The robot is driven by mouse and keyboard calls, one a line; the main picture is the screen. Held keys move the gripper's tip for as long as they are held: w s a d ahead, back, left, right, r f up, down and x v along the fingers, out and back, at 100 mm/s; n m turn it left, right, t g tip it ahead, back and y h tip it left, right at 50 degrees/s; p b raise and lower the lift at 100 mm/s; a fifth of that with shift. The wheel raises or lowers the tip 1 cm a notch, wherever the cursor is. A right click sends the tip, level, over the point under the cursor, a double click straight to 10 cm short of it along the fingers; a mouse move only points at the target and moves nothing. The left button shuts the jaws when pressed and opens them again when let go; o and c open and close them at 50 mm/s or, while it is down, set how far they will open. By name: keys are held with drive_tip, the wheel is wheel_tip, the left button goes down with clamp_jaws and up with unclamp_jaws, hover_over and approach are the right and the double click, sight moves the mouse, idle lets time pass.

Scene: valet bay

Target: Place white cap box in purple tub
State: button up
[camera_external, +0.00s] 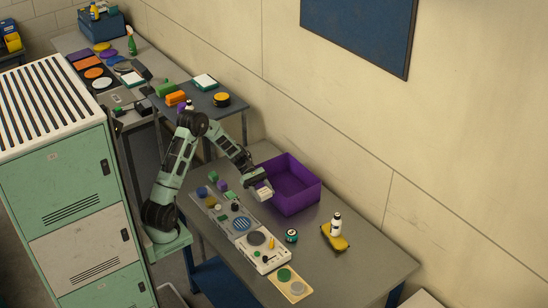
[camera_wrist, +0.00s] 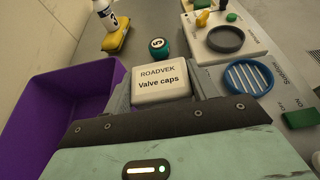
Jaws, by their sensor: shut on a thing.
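The white cap box (camera_wrist: 162,82), labelled "ROADVEK Valve caps", sits between the fingers of my gripper (camera_wrist: 163,95) in the wrist view. My gripper is shut on it. In the external view my gripper (camera_external: 258,184) and the white cap box (camera_external: 265,193) are at the left front side of the purple tub (camera_external: 303,196), close to its wall. The purple tub is open-topped and stands on the grey table against the wall. In the wrist view the tub (camera_wrist: 50,105) lies to the left of the box, and its visible floor looks bare.
A white-and-grey panel (camera_external: 262,250) with dials and knobs lies in front of the tub. A small dark round jar (camera_external: 291,235) and a bottle (camera_external: 335,224) on a yellow sponge (camera_external: 336,241) stand to the right. The table's right end (camera_external: 380,264) is clear.

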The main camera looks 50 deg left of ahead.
sight(264, 214)
wheel_tip(264, 214, down, 11)
drive_tip(key=shift+r+p, duration=0.1)
drive_tip(key=shift+p, duration=0.3)
drive_tip(key=shift+f, duration=0.2)
drive_tip(key=o, duration=1)
drive_tip(key=shift+r, duration=0.15)
drive_tip(key=b+v, duration=0.1)
drive_tip(key=v, duration=1)
drive_tip(key=shift+b, duration=0.4)
drive_tip(key=shift+o, duration=0.3)
drive_tip(key=shift+a+r, duration=0.25)
drive_tip(key=shift+a, duration=0.2)
